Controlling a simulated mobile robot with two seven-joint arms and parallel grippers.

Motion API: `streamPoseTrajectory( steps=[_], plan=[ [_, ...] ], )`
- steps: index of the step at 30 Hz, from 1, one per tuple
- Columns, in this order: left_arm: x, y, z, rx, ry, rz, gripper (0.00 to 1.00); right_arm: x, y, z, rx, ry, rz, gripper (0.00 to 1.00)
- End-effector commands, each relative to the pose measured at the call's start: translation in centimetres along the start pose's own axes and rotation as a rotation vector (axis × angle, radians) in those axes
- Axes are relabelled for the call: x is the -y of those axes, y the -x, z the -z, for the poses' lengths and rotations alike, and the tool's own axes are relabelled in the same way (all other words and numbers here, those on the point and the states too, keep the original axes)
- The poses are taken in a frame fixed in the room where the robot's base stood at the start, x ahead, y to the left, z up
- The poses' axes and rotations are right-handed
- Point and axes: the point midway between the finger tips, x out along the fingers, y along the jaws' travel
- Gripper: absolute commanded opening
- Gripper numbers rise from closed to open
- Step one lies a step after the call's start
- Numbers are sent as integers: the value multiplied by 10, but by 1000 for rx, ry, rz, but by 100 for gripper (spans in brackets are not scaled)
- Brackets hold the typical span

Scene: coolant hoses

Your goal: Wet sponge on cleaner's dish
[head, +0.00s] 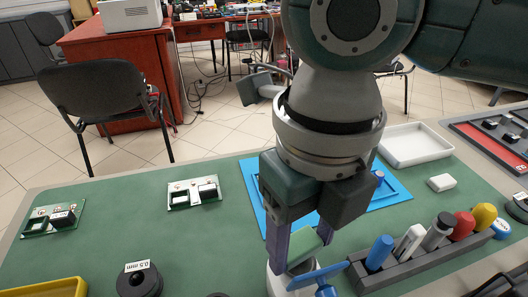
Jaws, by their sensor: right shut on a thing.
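My right gripper (302,252) comes down from the top right, fingers pointing down, over the front of the bench. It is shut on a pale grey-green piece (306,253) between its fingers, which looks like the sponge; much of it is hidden. Just below the fingers, at the bottom edge, is a white rounded thing (281,284) with a blue bar (318,276) across it. It may be the cleaner with its dish, but it is cut off by the frame. I cannot tell whether the held piece touches it. My left gripper is not in view.
A blue mat (397,190) lies behind my gripper. A dark rack (430,262) with several coloured handles stands close on the right. A white tray (413,146) and small white block (441,182) lie farther right. Two circuit boards (194,193) and a black spool (138,282) are left.

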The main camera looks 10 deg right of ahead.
Motion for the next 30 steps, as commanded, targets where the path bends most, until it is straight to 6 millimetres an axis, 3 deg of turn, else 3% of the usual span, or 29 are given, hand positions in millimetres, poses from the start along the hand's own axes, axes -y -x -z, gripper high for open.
streamPoseTrajectory(
  steps=[30],
  plan=[
    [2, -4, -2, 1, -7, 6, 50, 0, -7, 0, 0, 0, 0, 19]
  ],
)
